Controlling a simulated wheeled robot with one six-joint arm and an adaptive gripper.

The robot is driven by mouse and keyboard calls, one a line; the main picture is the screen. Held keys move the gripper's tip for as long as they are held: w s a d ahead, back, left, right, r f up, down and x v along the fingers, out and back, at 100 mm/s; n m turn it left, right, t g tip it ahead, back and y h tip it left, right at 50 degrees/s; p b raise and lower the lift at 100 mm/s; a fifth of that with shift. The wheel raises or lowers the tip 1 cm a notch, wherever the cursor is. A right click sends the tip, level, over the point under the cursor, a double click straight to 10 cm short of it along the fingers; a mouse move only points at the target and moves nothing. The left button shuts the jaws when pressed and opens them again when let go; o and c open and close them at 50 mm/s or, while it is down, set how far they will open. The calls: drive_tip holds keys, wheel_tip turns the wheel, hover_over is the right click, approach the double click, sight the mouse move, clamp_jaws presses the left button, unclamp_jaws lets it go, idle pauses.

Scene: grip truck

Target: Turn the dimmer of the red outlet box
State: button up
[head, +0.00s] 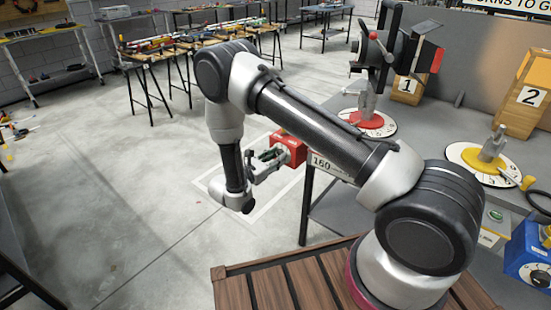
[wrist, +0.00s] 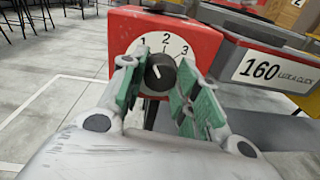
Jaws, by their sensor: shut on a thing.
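The red outlet box (head: 291,150) is at the left end of the grey workbench in the head view. In the wrist view its red front (wrist: 195,22) carries a round white dial (wrist: 172,43) with the numbers 1, 2 and 3. The black dimmer knob (wrist: 160,73) is at the dial's middle, with a white mark on its left side; its exact setting is hard to tell. My gripper (head: 270,158) faces the box. In the wrist view its green-padded fingers (wrist: 159,77) are shut on the knob, one on each side.
A white "160" label (wrist: 264,69) is right of the red box. The bench holds a red-based dial (head: 372,123) and a yellow-based dial (head: 485,163). A blue box (head: 530,255) is at the right. Open floor (head: 140,210) lies to the left.

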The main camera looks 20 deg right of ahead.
drive_tip(key=m, duration=0.5)
drive_tip(key=shift+m+y, duration=0.3)
drive_tip(key=shift+m, duration=0.1)
idle(0.4)
drive_tip(key=o, duration=1)
drive_tip(key=v, duration=1.2)
drive_tip(key=shift+s+f, duration=0.15)
